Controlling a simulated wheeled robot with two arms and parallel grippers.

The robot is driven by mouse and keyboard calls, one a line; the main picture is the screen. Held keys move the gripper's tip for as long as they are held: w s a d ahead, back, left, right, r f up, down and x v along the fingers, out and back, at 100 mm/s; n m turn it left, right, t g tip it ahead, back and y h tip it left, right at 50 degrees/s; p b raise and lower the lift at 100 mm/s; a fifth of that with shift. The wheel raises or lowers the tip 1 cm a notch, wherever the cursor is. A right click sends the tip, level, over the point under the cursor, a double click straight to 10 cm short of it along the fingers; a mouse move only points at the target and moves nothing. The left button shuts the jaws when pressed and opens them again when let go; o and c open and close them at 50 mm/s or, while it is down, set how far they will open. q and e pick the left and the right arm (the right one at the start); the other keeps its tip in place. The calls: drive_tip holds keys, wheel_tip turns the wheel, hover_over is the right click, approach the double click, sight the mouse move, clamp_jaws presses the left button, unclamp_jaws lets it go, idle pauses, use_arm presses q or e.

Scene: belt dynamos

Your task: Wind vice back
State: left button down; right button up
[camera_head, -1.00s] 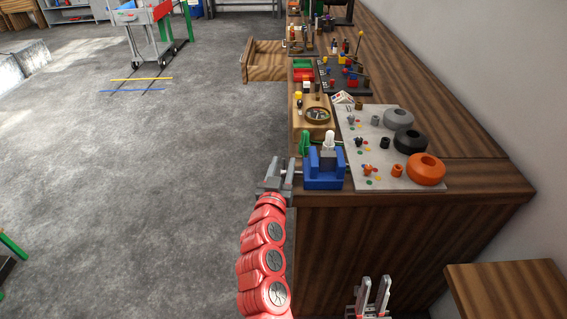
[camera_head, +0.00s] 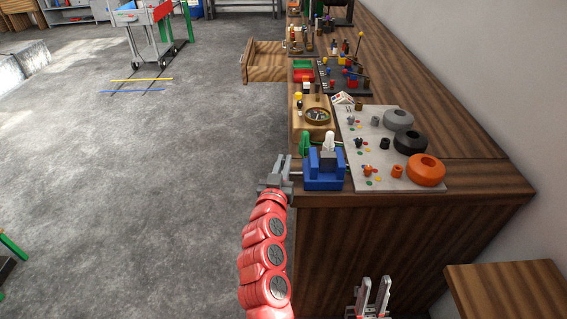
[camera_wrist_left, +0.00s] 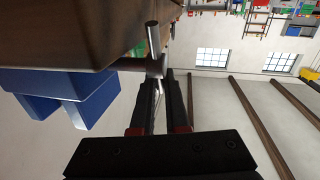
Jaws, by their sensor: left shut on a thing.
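A blue vice (camera_head: 324,180) stands at the near left corner of the wooden bench, with a white part (camera_head: 328,142) at its jaws. Its blue body also shows in the left wrist view (camera_wrist_left: 60,95), where a metal screw with a cross bar (camera_wrist_left: 152,38) sticks out beside the bench. My left gripper (camera_head: 279,166) is at the vice's left end, shut on the cross bar; its black fingers (camera_wrist_left: 161,82) meet the bar by the screw head. The exact contact is partly hidden. My right gripper (camera_head: 372,295) is low in front of the bench, fingers apart and empty.
A light board (camera_head: 360,125) with grey, black and orange rings lies right of the vice. A green item (camera_head: 305,146) and a wooden block with a dial (camera_head: 317,114) sit behind it. An open drawer (camera_head: 265,68) juts out farther back.

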use_arm(q)
drive_tip(key=shift+r+p, duration=0.15)
drive_tip(key=shift+p, duration=0.25)
drive_tip(key=g+p, duration=0.2)
drive_tip(key=p, duration=0.5)
drive_tip(key=w+g+p, duration=0.1)
drive_tip(key=g+p, duration=0.1)
drive_tip(key=p, duration=0.4)
drive_tip(key=shift+n+g+y+p, duration=0.3)
drive_tip(key=shift+g+p, duration=0.05)
drive_tip(key=shift+g, duration=0.05)
drive_tip(key=shift+w+f+g+p, duration=0.2)
drive_tip(key=shift+f+g+p, duration=0.15)
drive_tip(key=shift+g+p, duration=0.25)
drive_tip(key=shift+f+g, duration=0.5)
drive_tip(key=shift+g, duration=0.6)
drive_tip(key=c, duration=0.9)
unclamp_jaws()
